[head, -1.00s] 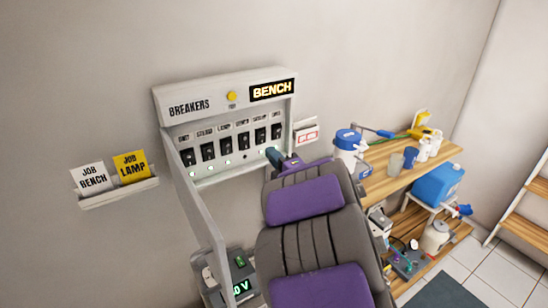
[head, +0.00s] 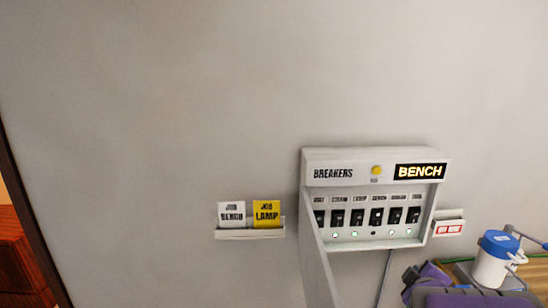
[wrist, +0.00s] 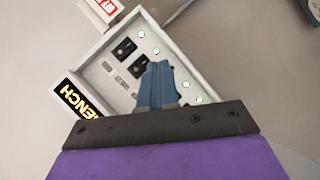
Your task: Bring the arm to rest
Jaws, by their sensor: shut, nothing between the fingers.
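My gripper (head: 409,279) shows at the lower right of the head view, below the right end of the breaker panel (head: 330,160). Its purple body is partly cut off by other grey and purple parts. In the wrist view, its blue fingers (wrist: 160,70) are together and empty. They point toward the panel (wrist: 122,88), covering part of the switch row. I cannot tell the exact gap to it. The panel has a lit BENCH sign (head: 420,171), a yellow button (head: 376,170) and a row of black switches. Most lamps below them glow; one is dark.
A wall holder (head: 250,235) left of the panel carries a white JOB BENCH card (head: 231,214) and a yellow JOB LAMP card (head: 266,213). A side plate projects from the panel's left. A blue-lidded white container (head: 493,262) stands at right. The upper wall is clear.

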